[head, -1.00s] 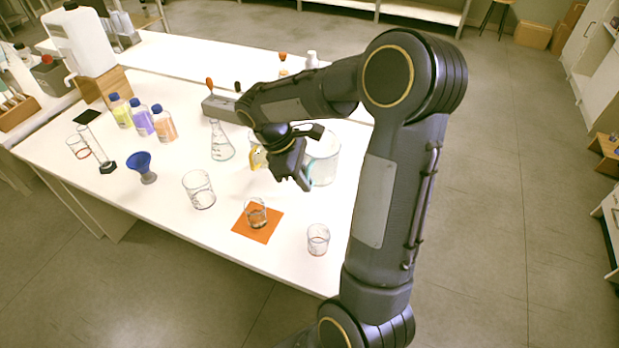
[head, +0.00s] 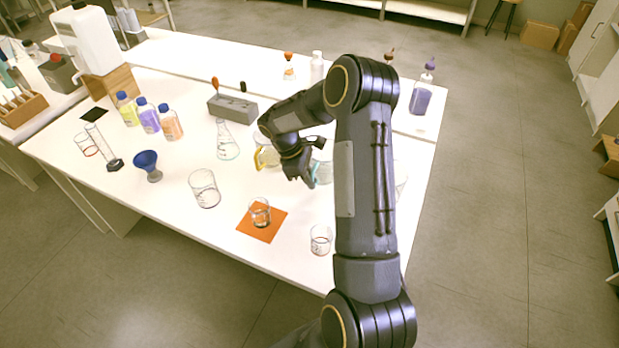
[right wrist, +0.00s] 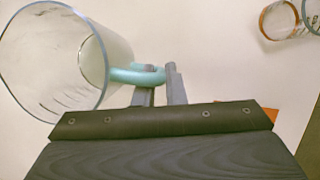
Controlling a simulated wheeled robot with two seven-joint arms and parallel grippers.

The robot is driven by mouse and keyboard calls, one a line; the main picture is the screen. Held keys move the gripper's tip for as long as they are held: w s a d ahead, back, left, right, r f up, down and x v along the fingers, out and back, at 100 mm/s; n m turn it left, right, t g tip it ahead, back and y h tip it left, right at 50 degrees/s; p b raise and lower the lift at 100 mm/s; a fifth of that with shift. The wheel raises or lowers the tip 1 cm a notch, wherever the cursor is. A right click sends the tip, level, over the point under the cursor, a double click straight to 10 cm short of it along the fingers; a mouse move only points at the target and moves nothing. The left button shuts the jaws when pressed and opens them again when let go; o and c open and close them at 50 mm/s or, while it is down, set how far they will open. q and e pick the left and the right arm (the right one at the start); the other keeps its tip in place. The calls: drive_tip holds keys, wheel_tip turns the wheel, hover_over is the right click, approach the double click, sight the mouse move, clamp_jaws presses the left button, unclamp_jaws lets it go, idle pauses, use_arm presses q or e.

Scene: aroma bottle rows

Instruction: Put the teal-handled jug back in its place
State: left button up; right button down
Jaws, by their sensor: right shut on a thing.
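The clear jug (right wrist: 45,60) with a teal handle (right wrist: 136,75) fills the left of the right wrist view. My right gripper (right wrist: 160,88) is shut on that handle, with its fingers on either side of it. In the head view my right gripper (head: 306,178) is over the right part of the white table, with the teal handle (head: 324,172) just beside it. Most of the jug is hidden there behind my right arm. I cannot tell whether its base touches the table. My left gripper is not in view.
A jug with a yellow handle (head: 262,158) stands close left of the gripper. An orange mat (head: 250,229) carries a small beaker (head: 260,211); another beaker (head: 320,240) stands to its right. A flask (head: 227,145) and a grey block (head: 232,108) are farther left.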

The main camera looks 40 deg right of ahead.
drive_tip(key=shift+f, duration=0.1)
drive_tip(key=shift+f, duration=0.15)
drive_tip(key=c, duration=1.5)
unclamp_jaws()
